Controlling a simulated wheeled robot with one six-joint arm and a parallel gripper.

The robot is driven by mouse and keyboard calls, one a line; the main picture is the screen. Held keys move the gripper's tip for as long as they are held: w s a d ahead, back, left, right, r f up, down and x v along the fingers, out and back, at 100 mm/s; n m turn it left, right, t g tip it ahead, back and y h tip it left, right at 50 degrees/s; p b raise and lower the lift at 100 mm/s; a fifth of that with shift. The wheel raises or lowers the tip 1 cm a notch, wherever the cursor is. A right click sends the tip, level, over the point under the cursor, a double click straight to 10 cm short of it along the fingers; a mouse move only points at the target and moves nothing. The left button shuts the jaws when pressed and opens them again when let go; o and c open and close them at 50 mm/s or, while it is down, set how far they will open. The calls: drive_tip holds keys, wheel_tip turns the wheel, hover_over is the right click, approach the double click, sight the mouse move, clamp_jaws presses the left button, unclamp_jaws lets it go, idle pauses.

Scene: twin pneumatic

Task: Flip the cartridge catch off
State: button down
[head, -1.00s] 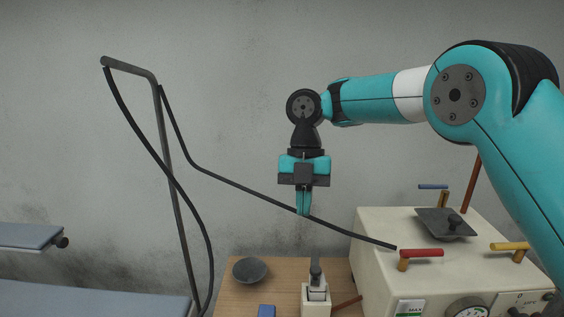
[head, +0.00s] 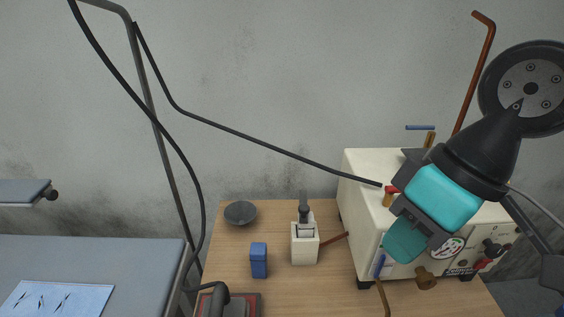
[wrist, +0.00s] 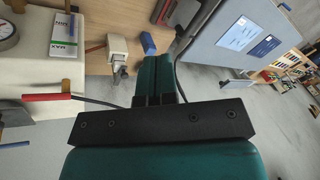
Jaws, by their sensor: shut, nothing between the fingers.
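A small cream block (head: 304,251) stands on the wooden table, with a grey upright piece (head: 303,205) on top and a brown lever (head: 335,239) sticking out to its right. I cannot tell for sure which part is the cartridge catch. The block also shows in the wrist view (wrist: 117,46), left of my fingers. My gripper (head: 404,243) is shut and empty, in front of the cream machine (head: 362,210) and right of the block. In the wrist view my teal fingertips (wrist: 155,62) are together and apart from the block. The gripper hides part of the machine's front.
The machine carries a red-handled lever (wrist: 47,97) and a gauge (wrist: 8,33). A blue block (head: 259,260) and a dark bowl (head: 240,213) are on the table. A black hose (head: 250,139) crosses to the machine. A grey-blue bed (head: 120,255) stands at left.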

drive_tip(key=w+a+f+m+t+h+b, duration=0.1)
drive_tip(key=w+a+f+h, duration=0.1)
drive_tip(key=w, duration=0.7)
drive_tip(key=w+a+f+m+t+h+b, duration=0.1)
drive_tip(key=w+a+f+m+h+b, duration=0.15)
drive_tip(key=w, duration=0.55)
drive_tip(key=w+a+f+m+t+h+b, duration=0.1)
drive_tip(key=w+a+f+m+h, duration=0.15)
drive_tip(key=a, duration=0.45)
drive_tip(key=w+a+f+m+t+h+b, duration=0.1)
drive_tip(key=w+a+f+h, duration=0.1)
drive_tip(key=w+a+f, duration=0.35)
drive_tip(key=p, duration=0.2)
approach(299, 214)
drive_tip(key=a+f, duration=0.2)
drive_tip(key=shift+w+d+f+m+p, duration=0.1)
drive_tip(key=shift+w+d+f+p, duration=0.1)
drive_tip(key=shift+d, duration=0.4)
drive_tip(key=shift+w+d+f+m+p, duration=0.1)
drive_tip(key=shift+d+f+p, duration=0.05)
drive_tip(key=shift+d, duration=0.45)
drive_tip(key=shift+w+d+f+m+p, duration=0.1)
drive_tip(key=shift+w+d+f+p, duration=0.1)
drive_tip(key=shift+d, duration=0.4)
